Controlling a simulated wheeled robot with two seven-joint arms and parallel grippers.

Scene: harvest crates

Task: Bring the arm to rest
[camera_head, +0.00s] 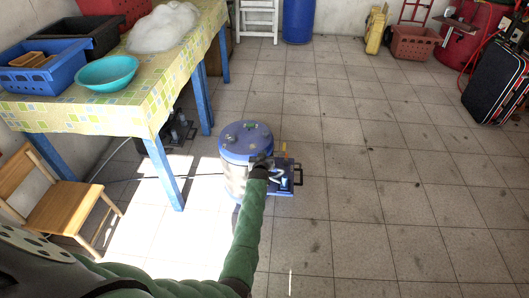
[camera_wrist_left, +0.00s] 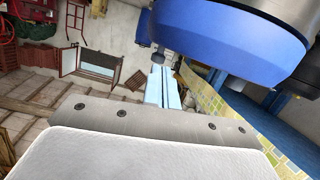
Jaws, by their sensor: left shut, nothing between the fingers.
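My left arm in its green sleeve reaches up from the bottom of the head view. My left gripper (camera_head: 265,161) is at its end, in front of the right side of a blue-lidded drum (camera_head: 244,138). In the left wrist view the fingers (camera_wrist_left: 160,86) are together with nothing between them. The blue lid (camera_wrist_left: 225,40) fills the upper right there, close to the fingers; I cannot tell if they touch. My right gripper is not in view.
A table with a patterned cloth (camera_head: 150,108) at the left holds a blue crate (camera_head: 42,78), a black crate, a turquoise bowl (camera_head: 107,72) and a white heap. A wooden chair (camera_head: 65,208) stands below it. The tiled floor (camera_head: 400,220) at the right is clear.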

